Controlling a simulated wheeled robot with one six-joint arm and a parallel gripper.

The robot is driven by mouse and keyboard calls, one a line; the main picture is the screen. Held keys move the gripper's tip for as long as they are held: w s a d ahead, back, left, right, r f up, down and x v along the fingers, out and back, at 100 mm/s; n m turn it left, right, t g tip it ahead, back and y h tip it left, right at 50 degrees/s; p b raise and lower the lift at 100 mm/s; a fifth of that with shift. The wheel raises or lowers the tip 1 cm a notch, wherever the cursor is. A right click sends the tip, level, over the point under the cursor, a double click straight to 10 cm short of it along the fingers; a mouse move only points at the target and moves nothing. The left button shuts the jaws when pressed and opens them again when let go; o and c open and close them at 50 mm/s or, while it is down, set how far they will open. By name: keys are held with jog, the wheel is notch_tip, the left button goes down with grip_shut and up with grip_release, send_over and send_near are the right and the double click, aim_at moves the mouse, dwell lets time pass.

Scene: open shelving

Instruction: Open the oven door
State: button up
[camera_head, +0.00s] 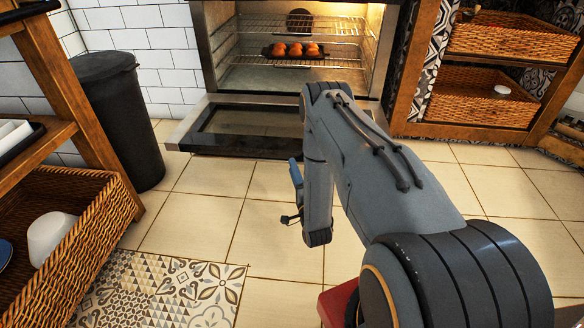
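The oven (289,88) stands at the back centre, its lit inside showing. Its door (239,126) is folded down to about level and reaches out above the floor, with a dark glass panel and a pale metal edge. My arm crosses in front of the door's right part and hides it. Parts near my arm's end (296,176) show in front of and below the door, apart from it in the picture. My gripper's fingers cannot be made out behind the forearm, so I cannot tell whether they are open or touching anything.
A tray of several brown food pieces (293,50) is on an oven rack. A dark bin (117,115) stands left of the oven. A wooden shelf with a wicker basket (75,235) is at the left, and shelving with baskets (478,97) at the right. Tiled floor (200,220) is clear between.

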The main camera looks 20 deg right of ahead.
jog(key=shift+s+d+f, duration=0.1)
jog(key=shift+s+f, duration=0.15)
jog(key=shift+f, duration=0.25)
dwell(0.3)
